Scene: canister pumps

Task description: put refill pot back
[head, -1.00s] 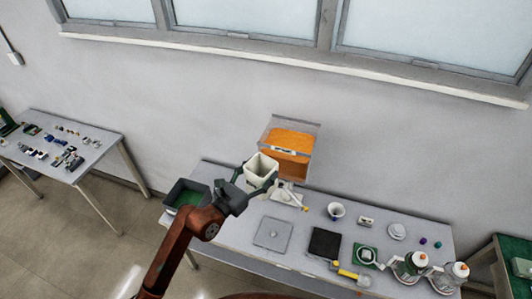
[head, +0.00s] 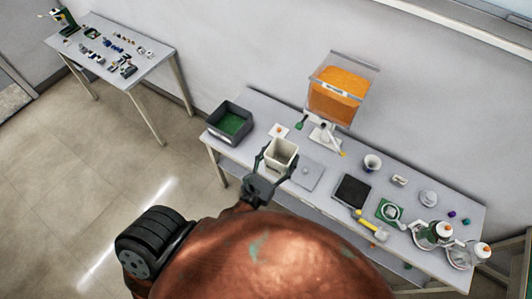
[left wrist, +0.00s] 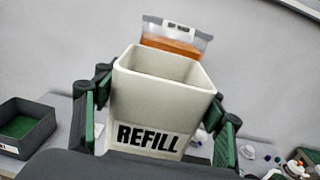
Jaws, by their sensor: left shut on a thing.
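The refill pot (head: 283,153) is a white, square, open-topped pot with a "REFILL" label, which reads clearly in the left wrist view (left wrist: 160,100). My left gripper (head: 277,163) is shut on it, with one finger on each side. The pot is upright or nearly so, in front of the orange-filled hopper and beside a flat grey plate (head: 307,175). The pot's visible inner walls are bare; its floor is hidden. Whether its base touches the bench cannot be told. My right gripper is not in view.
The clear hopper (head: 338,95) stands at the bench's back, above a white stand (head: 323,136). A dark bin (head: 230,122) with a green floor is left.

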